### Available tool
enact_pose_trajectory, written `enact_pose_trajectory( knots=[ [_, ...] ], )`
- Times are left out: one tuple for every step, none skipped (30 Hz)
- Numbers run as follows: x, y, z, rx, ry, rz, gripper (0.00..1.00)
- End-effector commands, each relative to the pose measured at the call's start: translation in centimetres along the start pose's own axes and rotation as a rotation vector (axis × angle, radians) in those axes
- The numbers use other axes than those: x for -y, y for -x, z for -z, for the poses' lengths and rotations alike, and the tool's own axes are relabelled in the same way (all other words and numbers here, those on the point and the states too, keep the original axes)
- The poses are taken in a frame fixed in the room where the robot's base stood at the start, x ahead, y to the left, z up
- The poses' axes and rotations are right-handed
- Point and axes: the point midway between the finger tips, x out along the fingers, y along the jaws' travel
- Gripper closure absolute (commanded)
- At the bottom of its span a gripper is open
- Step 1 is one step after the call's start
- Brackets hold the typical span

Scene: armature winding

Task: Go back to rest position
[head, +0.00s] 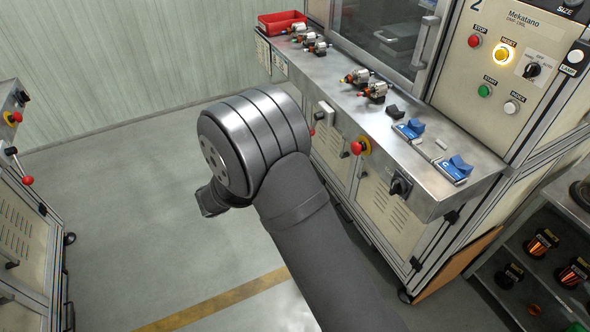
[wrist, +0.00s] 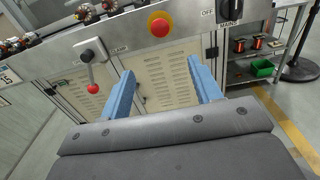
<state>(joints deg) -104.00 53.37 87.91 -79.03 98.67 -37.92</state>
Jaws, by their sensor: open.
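My gripper (wrist: 165,90) shows in the wrist view as two blue fingers standing well apart, with nothing between them. It is open and empty, in front of the machine's beige cabinet doors (wrist: 164,82) and below the steel ledge. In the head view my dark grey arm crosses the middle of the picture over the floor, and the gripper's fingers are hidden behind the arm's own joint.
Several armatures (head: 360,77) lie on the ledge by a red bin (head: 282,22) and blue fixtures (head: 456,169). A red emergency button (head: 361,146) and a red-knobbed lever (wrist: 92,88) stick out in front. Another machine (head: 28,230) stands at left. Floor between is clear.

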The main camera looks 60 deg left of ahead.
Motion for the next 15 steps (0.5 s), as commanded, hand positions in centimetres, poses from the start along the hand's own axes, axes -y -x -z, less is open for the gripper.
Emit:
enact_pose_trajectory(
  knots=[
    [0.0,0.0,0.0,0.0,0.0,0.0,0.42],
    [0.0,0.0,0.0,0.0,0.0,0.0,0.42],
    [0.0,-0.1,0.0,0.0,0.0,0.0,0.42],
    [0.0,-0.2,0.0,0.0,0.0,0.001,0.42],
    [0.0,-0.4,0.0,0.0,0.0,0.001,0.42],
    [0.0,-0.7,0.0,0.0,-0.001,0.001,0.42],
    [0.0,-1.0,0.0,0.0,-0.001,0.002,0.42],
    [0.0,-1.4,0.0,0.0,-0.001,0.003,0.42],
    [0.0,-2.0,0.0,0.0,-0.001,0.004,0.42],
    [0.0,-2.5,0.0,0.0,-0.001,0.004,0.42],
    [0.0,-3.0,0.0,0.0,-0.001,0.003,0.42],
    [0.1,-3.8,0.0,0.0,0.0,0.005,0.42],
    [0.1,-4.4,0.0,0.0,0.0,0.005,0.42],
    [0.1,-5.0,0.0,0.001,0.0,0.004,0.42],
    [0.1,-5.8,0.0,0.0,0.0,0.005,0.42]
  ],
)
